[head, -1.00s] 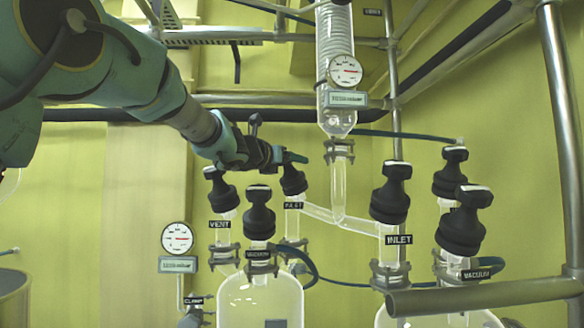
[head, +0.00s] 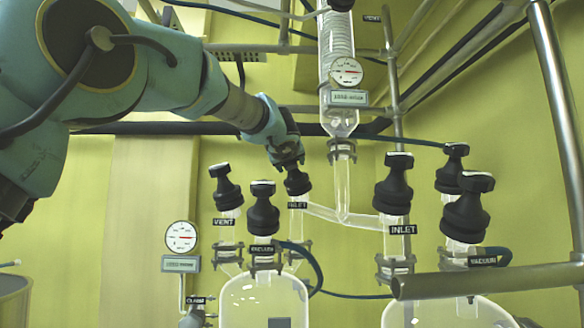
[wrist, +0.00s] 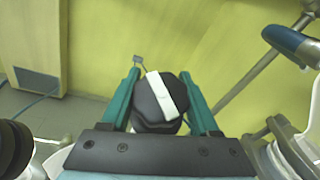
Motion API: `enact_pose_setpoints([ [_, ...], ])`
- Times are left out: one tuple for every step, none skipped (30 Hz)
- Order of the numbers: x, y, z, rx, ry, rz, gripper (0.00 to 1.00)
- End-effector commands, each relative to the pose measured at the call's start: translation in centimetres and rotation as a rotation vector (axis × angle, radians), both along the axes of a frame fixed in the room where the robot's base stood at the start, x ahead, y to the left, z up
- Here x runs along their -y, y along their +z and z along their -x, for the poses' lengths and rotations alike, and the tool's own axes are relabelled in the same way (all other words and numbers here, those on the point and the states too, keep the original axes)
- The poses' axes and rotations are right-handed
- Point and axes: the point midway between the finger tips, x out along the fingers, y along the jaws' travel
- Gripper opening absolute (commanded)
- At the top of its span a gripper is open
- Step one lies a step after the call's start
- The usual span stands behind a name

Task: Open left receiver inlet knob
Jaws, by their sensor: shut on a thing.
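The left receiver inlet knob (head: 298,181) is a black knob above the INLET label (head: 298,205) on the left glass receiver (head: 262,299). My gripper (head: 290,162) comes down on it from above. In the wrist view, the knob (wrist: 147,104) with a white bar (wrist: 161,96) across its top sits between the two teal fingers of my gripper (wrist: 160,98). The fingers are shut on the knob from both sides. The white bar is tilted in the wrist view. The knob's lower part is hidden there.
The VENT knob (head: 226,187) and VACUUM knob (head: 262,209) stand close by at the left. The right receiver's INLET knob (head: 393,184) is to the right. A glass column with a gauge (head: 345,72) hangs just right of my gripper. A dark horizontal pipe (head: 190,128) runs behind.

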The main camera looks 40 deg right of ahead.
Motion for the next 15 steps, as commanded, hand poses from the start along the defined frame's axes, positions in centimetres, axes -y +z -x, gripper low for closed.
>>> enact_pose_setpoints([
  [0.10, 0.04, 0.06, -0.023, 0.033, 0.004, 0.06],
  [0.05, 0.13, 0.04, -0.036, 0.057, 0.007, 0.06],
  [0.00, 0.14, 0.01, -0.057, 0.089, 0.009, 0.06],
  [-0.04, 0.16, -0.04, -0.071, 0.113, 0.011, 0.06],
  [-0.08, 0.18, -0.11, -0.085, 0.136, 0.014, 0.06],
  [-0.15, 0.17, -0.17, -0.104, 0.166, 0.016, 0.06],
  [-0.21, 0.22, -0.18, -0.119, 0.188, 0.019, 0.06],
  [-0.25, 0.24, -0.21, -0.131, 0.211, 0.021, 0.06],
  [-0.32, 0.20, -0.30, -0.149, 0.238, 0.023, 0.06],
  [-0.37, 0.18, -0.34, -0.160, 0.258, 0.025, 0.06],
  [-0.41, 0.19, -0.34, -0.173, 0.277, 0.028, 0.06],
  [-0.46, 0.20, -0.36, -0.186, 0.301, 0.030, 0.06],
  [-0.51, 0.16, -0.39, -0.198, 0.320, 0.031, 0.06],
  [-0.55, 0.12, -0.43, -0.208, 0.336, 0.034, 0.06],
  [-0.61, 0.08, -0.46, -0.220, 0.357, 0.035, 0.06],
])
